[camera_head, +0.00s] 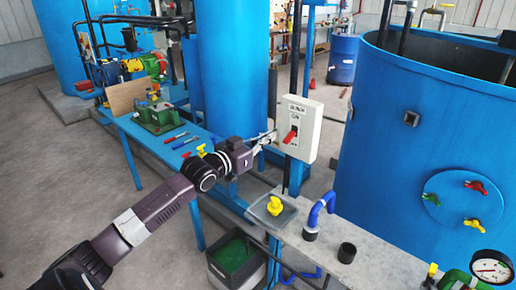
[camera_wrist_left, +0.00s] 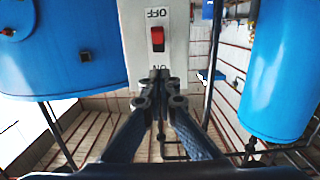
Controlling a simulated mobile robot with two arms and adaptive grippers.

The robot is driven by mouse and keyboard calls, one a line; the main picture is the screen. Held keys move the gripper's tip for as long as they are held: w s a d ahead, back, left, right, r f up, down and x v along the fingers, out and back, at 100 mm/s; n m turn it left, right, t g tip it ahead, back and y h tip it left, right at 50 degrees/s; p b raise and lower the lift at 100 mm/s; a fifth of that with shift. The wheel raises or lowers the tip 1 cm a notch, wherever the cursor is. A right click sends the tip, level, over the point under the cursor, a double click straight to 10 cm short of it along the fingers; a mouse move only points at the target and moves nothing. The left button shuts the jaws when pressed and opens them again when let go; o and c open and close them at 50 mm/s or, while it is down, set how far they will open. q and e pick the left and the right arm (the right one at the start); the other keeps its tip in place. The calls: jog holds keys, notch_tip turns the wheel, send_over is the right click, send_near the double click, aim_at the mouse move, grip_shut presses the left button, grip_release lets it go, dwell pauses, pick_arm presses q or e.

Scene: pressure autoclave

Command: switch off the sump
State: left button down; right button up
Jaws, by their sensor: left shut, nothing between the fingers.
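The white switch box (camera_head: 299,125) is fixed to a blue post at the middle right of the head view, with a red switch lever (camera_head: 290,136) on its front. The wrist view appears upside down and shows the box (camera_wrist_left: 180,62), the red switch (camera_wrist_left: 157,38), an OFF label above it and an ON label below it in the picture. My left gripper (camera_head: 268,141) is just left of the box in the head view. In the wrist view, its fingertips (camera_wrist_left: 159,76) are shut and empty, over the ON label and apart from the lever in the picture. Contact with the box cannot be told.
The big blue tank (camera_head: 380,150) stands right of the box and a blue cylinder (camera_head: 230,75) behind it. A blue bench (camera_head: 150,140) with tools lies left.

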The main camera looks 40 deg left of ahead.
pick_arm(q)
jog(key=shift+s+a+f+b, duration=0.15)
jog(key=shift+s+b, duration=0.1)
jog(key=shift+s, duration=0.85)
jog(key=shift+s+a+f+b, duration=0.1)
jog(key=shift+s+f+b, duration=0.1)
jog(key=shift+s, duration=0.9)
jog(key=shift+r, duration=0.1)
